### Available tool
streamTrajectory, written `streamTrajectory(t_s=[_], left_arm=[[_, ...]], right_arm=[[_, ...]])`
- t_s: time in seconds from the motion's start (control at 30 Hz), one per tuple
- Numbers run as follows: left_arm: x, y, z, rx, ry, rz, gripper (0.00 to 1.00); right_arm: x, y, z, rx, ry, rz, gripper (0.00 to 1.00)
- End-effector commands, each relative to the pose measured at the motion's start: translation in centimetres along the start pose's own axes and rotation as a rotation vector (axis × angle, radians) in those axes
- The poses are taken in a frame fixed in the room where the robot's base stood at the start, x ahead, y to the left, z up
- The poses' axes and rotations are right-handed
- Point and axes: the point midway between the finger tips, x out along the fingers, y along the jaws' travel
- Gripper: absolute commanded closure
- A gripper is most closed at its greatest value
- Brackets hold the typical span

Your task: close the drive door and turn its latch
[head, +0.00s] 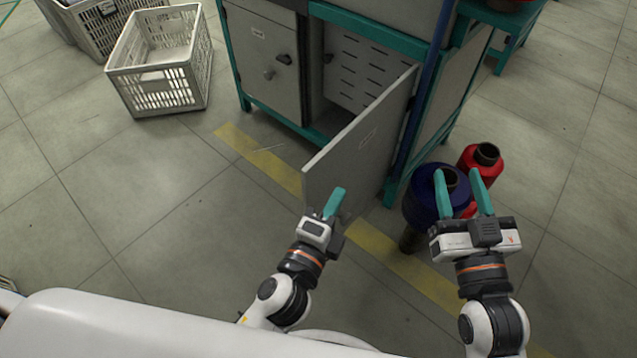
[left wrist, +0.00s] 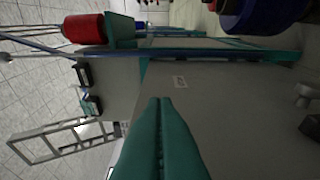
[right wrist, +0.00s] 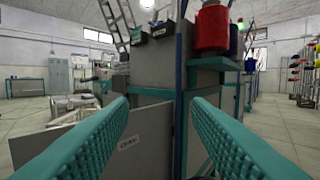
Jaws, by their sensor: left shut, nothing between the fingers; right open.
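The drive door (head: 360,145) stands open, swung out from the blue post at its right. Its labelled face shows in the right wrist view (right wrist: 150,130) and, turned sideways, in the left wrist view (left wrist: 230,100). My left gripper (head: 340,190) is shut and empty in front of that face, near the door's free edge; I cannot tell whether it touches. A grey knob (left wrist: 304,92) and a dark block (left wrist: 312,126), perhaps the latch, show at the left wrist view's right edge. My right gripper (head: 458,172) is open and empty, right of the door.
The cabinet (head: 262,60) has a closed left door with a knob and dark latch. A blue spool (head: 420,205) and a red spool (head: 483,165) stand by its right corner, under my right gripper. A white crate (head: 160,92) is at the left. The floor before the opening is clear.

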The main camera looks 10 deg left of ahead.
Motion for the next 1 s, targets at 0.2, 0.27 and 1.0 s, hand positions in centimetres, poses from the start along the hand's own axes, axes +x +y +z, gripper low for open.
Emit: streamTrajectory(t_s=[0.2, 0.27, 1.0], left_arm=[[1.1, 0.0, -2.7, 0.005, -0.001, 0.001, 1.0], [1.2, 0.0, -3.2, 0.003, -0.001, 0.0, 1.0], [1.6, 0.1, -5.2, 0.006, -0.031, -0.001, 1.0]], right_arm=[[-0.1, -0.1, -0.5, -0.001, 0.028, -0.002, 0.55], [-0.1, -0.1, -0.4, -0.001, 0.025, -0.001, 0.55], [-0.3, -0.3, -1.7, -0.003, 0.118, -0.007, 0.55]])
